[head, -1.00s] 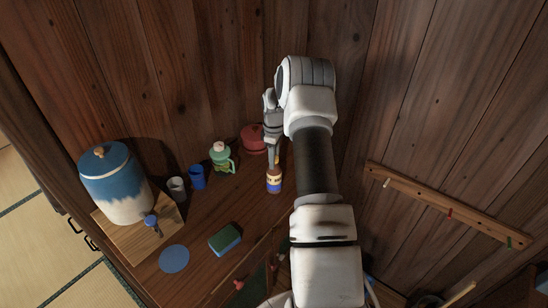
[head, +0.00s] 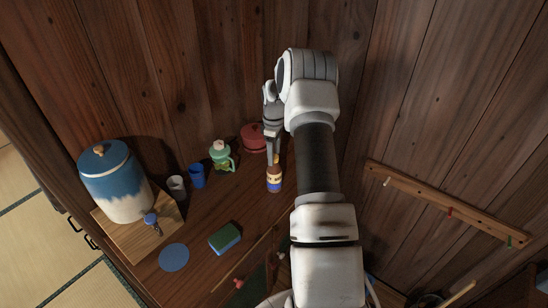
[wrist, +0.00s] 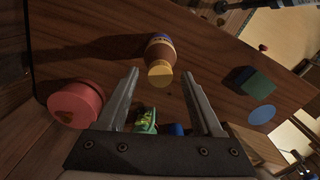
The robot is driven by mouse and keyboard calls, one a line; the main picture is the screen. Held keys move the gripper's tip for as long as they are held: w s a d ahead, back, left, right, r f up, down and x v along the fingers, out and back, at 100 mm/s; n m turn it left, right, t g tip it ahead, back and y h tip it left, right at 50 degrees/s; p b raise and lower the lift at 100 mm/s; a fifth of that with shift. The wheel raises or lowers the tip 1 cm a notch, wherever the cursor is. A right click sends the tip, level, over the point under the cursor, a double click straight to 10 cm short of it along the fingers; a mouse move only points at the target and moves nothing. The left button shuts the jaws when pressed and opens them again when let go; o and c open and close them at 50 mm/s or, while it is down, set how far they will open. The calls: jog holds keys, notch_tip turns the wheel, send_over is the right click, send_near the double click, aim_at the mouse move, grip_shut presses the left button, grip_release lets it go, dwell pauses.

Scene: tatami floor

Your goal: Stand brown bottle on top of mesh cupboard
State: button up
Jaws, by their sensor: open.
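The brown bottle (head: 274,181) stands upright on the wooden surface, with a yellow and blue label. In the wrist view, the bottle (wrist: 160,50) shows its yellow cap toward me. My gripper (head: 271,158) is open just above and behind the bottle in the head view. In the wrist view, the cap lies between the tips of my gripper (wrist: 161,76), and the fingers do not grip it. A dark green panel with a wooden frame (head: 252,284) and a red knob shows low in the head view. I cannot tell whether it is the mesh cupboard.
A red lidded pot (head: 253,138) and a green-and-white jug (head: 221,156) stand close left of the bottle. A blue cup (head: 198,177), a grey cup (head: 177,188), a large dispenser (head: 113,185), a sponge (head: 224,239) and a blue disc (head: 174,258) are further left. A peg rail (head: 440,203) is at right.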

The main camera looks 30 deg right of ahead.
jog(key=s+a+r, duration=0.1)
jog(key=a+r, duration=0.2)
jog(key=r, duration=0.4)
jog(key=s+a+r+m+t, duration=0.1)
jog(key=a+r, duration=0.2)
jog(key=r, duration=0.5)
jog(key=s+a+r, duration=0.2)
jog(key=a+r, duration=0.1)
jog(key=r, duration=0.4)
jog(key=s+a+r+m+t+h, duration=0.1)
jog(key=s+a+r+m+t, duration=0.1)
jog(key=s+a+r, duration=0.55)
jog(key=s+a+m+t, duration=0.1)
jog(key=s+a, duration=0.2)
jog(key=s, duration=0.3)
jog(key=s+a+m, duration=0.2)
jog(key=s+a, duration=0.2)
jog(key=s, duration=0.3)
jog(key=s+a+m+t+y, duration=0.1)
jog(key=s+a, duration=0.2)
jog(key=s, duration=0.3)
jog(key=shift+s+a+r+t+b, duration=0.2)
jog(key=shift+s+r+t+b, duration=0.15)
jog(key=shift+r+b, duration=0.1)
jog(key=shift+s, duration=0.1)
jog(key=shift+c, duration=1.4)
